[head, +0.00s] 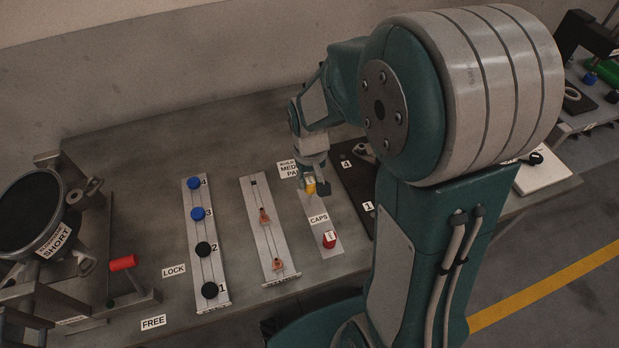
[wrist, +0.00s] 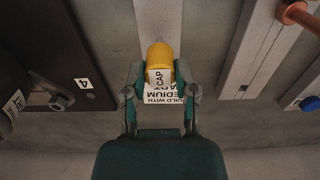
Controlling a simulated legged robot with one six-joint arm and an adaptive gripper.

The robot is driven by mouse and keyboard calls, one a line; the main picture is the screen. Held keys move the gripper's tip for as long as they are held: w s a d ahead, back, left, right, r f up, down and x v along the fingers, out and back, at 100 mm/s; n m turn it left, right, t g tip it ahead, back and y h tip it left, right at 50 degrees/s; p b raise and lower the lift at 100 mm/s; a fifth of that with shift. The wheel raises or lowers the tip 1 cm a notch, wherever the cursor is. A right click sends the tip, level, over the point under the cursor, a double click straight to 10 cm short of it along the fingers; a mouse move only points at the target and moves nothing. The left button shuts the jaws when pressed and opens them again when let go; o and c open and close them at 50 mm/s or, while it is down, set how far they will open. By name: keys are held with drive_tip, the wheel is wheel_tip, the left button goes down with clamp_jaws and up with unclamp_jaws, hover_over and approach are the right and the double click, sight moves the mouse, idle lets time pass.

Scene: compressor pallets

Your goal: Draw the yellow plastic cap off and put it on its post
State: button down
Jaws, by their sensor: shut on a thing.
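The yellow plastic cap (wrist: 160,58) is between the fingers of my gripper (wrist: 160,88) in the wrist view, with a "CAP" label facing the camera. My gripper is shut on it. In the head view the yellow cap (head: 309,187) shows at my gripper (head: 312,192), over the far part of the grey strip marked "CAPS" (head: 318,236). The cap's lower end and any post under it are hidden, so I cannot tell whether it is seated or lifted. A red cap (head: 329,240) stands at the near end of the same strip.
To the left are a strip (head: 265,240) with copper-coloured fittings and a strip (head: 205,240) with blue and black knobs. A dark plate (head: 356,185) with numbered labels lies right of the caps strip. A clamp fixture with a red handle (head: 123,263) stands at far left.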

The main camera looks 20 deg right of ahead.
sight(310, 181)
drive_tip(key=shift+f, duration=1.3)
idle(0.6)
drive_tip(key=shift+c, duration=1.6)
unclamp_jaws()
wheel_tip(310, 181, up, 12)
drive_tip(key=s+r+t, duration=0.5)
drive_tip(key=s+r, duration=0.4)
drive_tip(key=s, duration=0.5)
drive_tip(key=shift+t, duration=0.3)
